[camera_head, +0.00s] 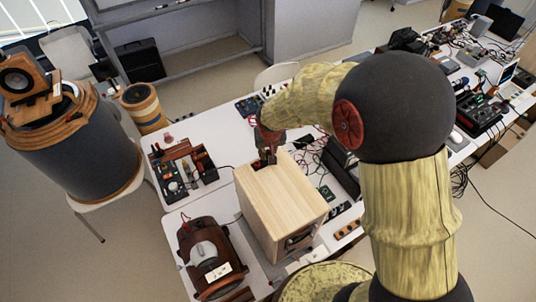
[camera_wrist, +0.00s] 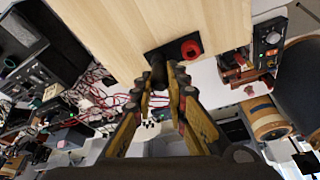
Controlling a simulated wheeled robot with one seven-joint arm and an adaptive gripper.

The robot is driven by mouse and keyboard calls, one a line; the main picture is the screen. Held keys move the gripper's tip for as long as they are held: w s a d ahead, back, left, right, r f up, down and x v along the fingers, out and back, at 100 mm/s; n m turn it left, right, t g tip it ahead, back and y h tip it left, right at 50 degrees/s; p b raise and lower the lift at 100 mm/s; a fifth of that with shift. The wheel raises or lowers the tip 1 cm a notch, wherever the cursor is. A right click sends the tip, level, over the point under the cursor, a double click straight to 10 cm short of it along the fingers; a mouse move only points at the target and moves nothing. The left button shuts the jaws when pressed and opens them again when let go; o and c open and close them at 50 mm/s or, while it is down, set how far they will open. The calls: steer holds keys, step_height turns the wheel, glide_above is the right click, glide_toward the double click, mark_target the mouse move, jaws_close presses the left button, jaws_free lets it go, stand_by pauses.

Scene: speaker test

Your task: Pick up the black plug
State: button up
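The black plug (camera_wrist: 158,68) shows as a dark cylinder at the end face of a light wooden speaker box (camera_head: 281,196) in the wrist view. A red plug (camera_wrist: 191,49) sits just to its right on the same dark terminal panel. My gripper (camera_wrist: 162,80) points at this panel, with its fingertips close to the black plug, one on each side. Whether the fingers touch or grip it I cannot tell. In the head view my gripper (camera_head: 267,157) is at the far edge of the box, and the plugs are hidden there.
The box stands on a white table. A brown device (camera_head: 209,258) is at its front left, and a small electronic unit (camera_head: 183,171) at its left. Cables and gadgets crowd the right side. A large dark drum-shaped speaker (camera_head: 78,150) stands at far left.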

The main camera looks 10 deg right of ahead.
mark_target(268, 150)
jaws_close()
steer(key=shift+r, duration=0.45)
step_height(268, 150, up, 2)
steer(key=shift+w+r, duration=0.1)
steer(key=shift+r, duration=0.05)
steer(key=s+d+r+b, duration=0.1)
steer(key=s+r, duration=0.4)
steer(key=s, duration=0.2)
steer(key=s+d+r+b, duration=0.1)
steer(key=s+r, duration=0.3)
steer(key=s, duration=0.3)
steer(key=shift+r+b, duration=0.3)
steer(key=shift+r, duration=0.1)
steer(key=shift+r, duration=0.1)
step_height(268, 150, up, 4)
steer(key=shift+a+f+p, duration=0.1)
steer(key=shift+f+p, duration=0.05)
steer(key=shift+p, duration=1.05)
